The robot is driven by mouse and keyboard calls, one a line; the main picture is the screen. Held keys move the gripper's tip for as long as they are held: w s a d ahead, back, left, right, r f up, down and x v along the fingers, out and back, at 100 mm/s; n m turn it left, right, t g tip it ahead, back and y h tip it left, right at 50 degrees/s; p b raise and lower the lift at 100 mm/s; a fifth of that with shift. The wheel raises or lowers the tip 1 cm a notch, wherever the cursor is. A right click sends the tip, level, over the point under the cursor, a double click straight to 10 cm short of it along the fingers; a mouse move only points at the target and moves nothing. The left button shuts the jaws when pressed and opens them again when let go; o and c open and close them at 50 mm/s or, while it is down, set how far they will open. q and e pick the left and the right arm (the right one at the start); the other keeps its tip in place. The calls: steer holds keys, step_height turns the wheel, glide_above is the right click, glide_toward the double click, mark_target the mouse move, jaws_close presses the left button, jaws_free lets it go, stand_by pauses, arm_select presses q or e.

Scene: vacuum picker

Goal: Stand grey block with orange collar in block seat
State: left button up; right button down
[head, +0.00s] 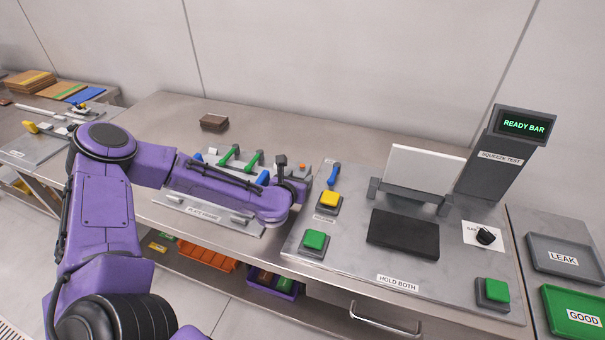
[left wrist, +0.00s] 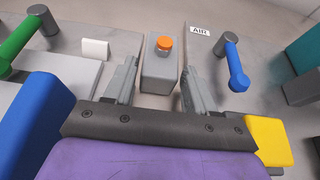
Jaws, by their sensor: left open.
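The grey block with an orange collar (left wrist: 160,68) stands upright in the left wrist view, the orange round part on its top. In the head view only its orange top (head: 301,166) shows clearly, beyond my gripper. My left gripper (head: 297,181) is open. In the left wrist view its two grey fingers (left wrist: 158,80) lie on either side of the block, with a visible gap at each side. I cannot make out the block seat in either view. My right gripper is not in view.
A blue handle (head: 333,175) stands by the AIR label, right of the block. Green handles (head: 231,155) and a white piece (left wrist: 95,49) stand left. Yellow (head: 330,199) and green buttons (head: 315,240) are near my gripper. A dark pad (head: 403,234) lies further right.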

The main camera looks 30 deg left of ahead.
arm_select(q)
steer(key=c, duration=1)
steer(key=shift+o, duration=0.2)
steer(key=shift+r, duration=0.15)
